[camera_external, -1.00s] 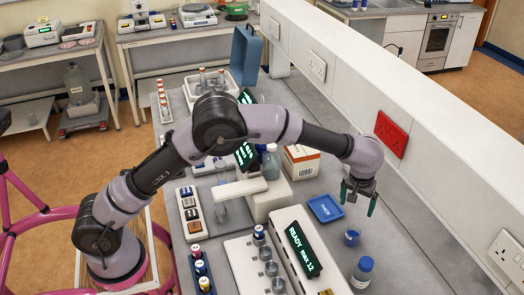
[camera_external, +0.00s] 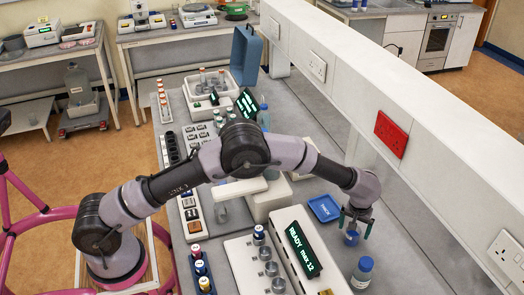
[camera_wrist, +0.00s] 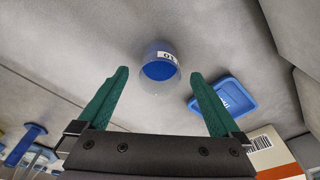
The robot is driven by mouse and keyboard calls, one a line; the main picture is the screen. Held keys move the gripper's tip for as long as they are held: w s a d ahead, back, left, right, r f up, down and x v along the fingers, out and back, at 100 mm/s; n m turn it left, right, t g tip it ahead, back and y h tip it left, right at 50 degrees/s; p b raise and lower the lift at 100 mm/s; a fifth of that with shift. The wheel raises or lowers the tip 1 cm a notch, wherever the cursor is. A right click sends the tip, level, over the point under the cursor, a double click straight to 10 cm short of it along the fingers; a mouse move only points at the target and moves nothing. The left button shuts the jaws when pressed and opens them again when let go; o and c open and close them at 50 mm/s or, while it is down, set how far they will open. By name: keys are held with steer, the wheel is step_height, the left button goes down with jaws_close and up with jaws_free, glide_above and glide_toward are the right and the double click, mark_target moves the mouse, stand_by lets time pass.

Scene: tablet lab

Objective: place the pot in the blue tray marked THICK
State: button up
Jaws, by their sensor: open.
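The pot (camera_wrist: 160,67) is a small clear cup with blue inside and a white label. In the wrist view it stands on the grey bench just beyond and between my fingertips. In the external view the pot (camera_external: 352,238) is partly hidden by my gripper (camera_external: 357,226), which is low above it. My gripper (camera_wrist: 160,80) is open, with its green fingers apart and nothing held. The blue tray (camera_external: 324,208) lies flat on the bench to the left of my gripper; its lettering is small.
A blue-capped bottle (camera_external: 362,272) stands close in front of the pot. A white device with a lit display (camera_external: 303,248) is to the left. The white wall ledge (camera_external: 420,165) runs along the right. A carton (camera_wrist: 272,150) is near the tray.

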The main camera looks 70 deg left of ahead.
steer(key=shift+w+f, duration=0.1)
steer(key=shift+f, duration=0.75)
jaws_close()
step_height(320, 180, up, 10)
steer(key=a, duration=0.1)
steer(key=s+a+r+n, duration=0.1)
steer(key=s+a+r, duration=0.15)
steer(key=a, duration=0.95)
steer(key=shift+w+a+f, duration=0.1)
steer(key=shift+w+f, duration=0.05)
steer(key=shift+f, duration=2.25)
steer(key=shift+w+a+f, duration=0.1)
steer(key=shift+f, duration=2.25)
